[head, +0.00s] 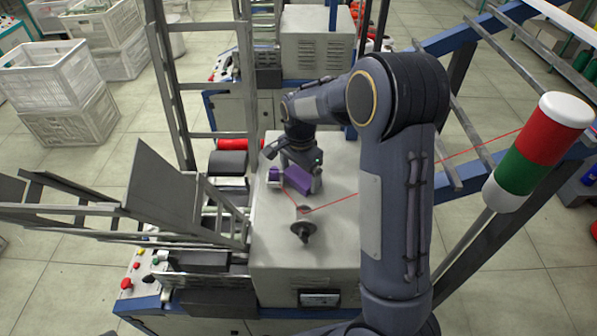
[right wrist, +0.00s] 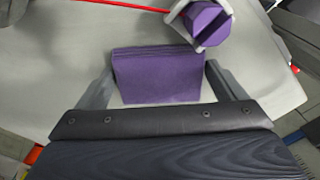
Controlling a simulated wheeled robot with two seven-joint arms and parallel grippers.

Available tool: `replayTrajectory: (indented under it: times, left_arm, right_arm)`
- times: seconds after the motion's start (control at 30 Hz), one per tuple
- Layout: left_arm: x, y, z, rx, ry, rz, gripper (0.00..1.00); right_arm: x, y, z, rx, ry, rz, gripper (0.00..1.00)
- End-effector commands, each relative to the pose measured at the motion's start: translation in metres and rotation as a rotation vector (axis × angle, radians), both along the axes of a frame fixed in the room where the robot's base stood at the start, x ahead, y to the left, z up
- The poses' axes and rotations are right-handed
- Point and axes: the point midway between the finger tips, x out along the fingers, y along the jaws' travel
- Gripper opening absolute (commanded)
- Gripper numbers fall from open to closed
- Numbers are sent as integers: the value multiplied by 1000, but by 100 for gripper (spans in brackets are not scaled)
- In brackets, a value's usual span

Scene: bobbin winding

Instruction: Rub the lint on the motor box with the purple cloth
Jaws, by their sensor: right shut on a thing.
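The purple cloth (right wrist: 160,76) is a folded pad between the two fingers of my right gripper (right wrist: 160,68), which is shut on it. In the head view the cloth (head: 297,179) and my right gripper (head: 300,184) are over the far part of the pale motor box (head: 330,240). The cloth is at or just above the box top; I cannot tell whether it touches. I can make out no lint; the arm, gripper and cloth hide part of the top. My left gripper is not in view.
A purple piece in a pale holder (head: 273,176) stands close left of the cloth. A red thread (head: 335,202) crosses the box to a guide with a dark disc (head: 302,231). Metal racks (head: 175,215) flank the left. A red-green-white signal lamp (head: 540,150) stands right.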

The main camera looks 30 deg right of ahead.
Motion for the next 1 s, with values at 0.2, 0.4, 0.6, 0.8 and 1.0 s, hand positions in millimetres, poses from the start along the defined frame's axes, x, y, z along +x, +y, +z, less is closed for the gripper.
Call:
replayTrajectory:
  times: [0.2,0.4,0.6,0.8,1.0]
  left_arm:
    - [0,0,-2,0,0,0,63]
    - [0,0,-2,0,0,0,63]
    - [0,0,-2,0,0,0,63]
    - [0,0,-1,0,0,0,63]
    - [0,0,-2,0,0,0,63]
  right_arm:
    - [-11,-18,-2,-1,7,-5,65]
    - [-14,-25,-2,-4,6,-5,65]
    - [-22,-39,-1,-5,6,-9,65]
    - [-30,-55,0,-6,5,-9,65]
    - [-33,-60,0,-6,5,-8,65]
